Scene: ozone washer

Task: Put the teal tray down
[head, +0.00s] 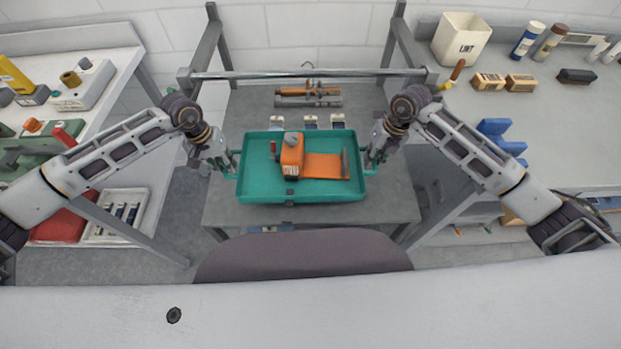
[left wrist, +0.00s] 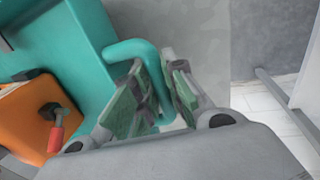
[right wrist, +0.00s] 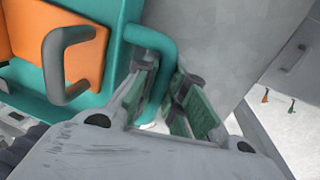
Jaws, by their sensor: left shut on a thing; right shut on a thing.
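The teal tray (head: 258,192) is in the middle of the head view, over the grey table (head: 390,206). I cannot tell whether it touches the table. It carries an orange device (head: 322,166) with a dark handle and a red-tipped lever. My left gripper (head: 232,164) is shut on the tray's left handle, and the left wrist view shows the teal handle (left wrist: 135,50) between its fingers. My right gripper (head: 372,160) is shut on the tray's right handle, and the right wrist view shows that handle (right wrist: 160,42) between its fingers. The tray looks about level.
Several small items (head: 310,121) lie on the table just behind the tray. A brown and grey tool (head: 308,95) lies farther back, under a grey frame bar (head: 300,74). A left bench (head: 110,75) and a right bench (head: 560,130) hold various items. A LINT bin (head: 461,40) stands at the right.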

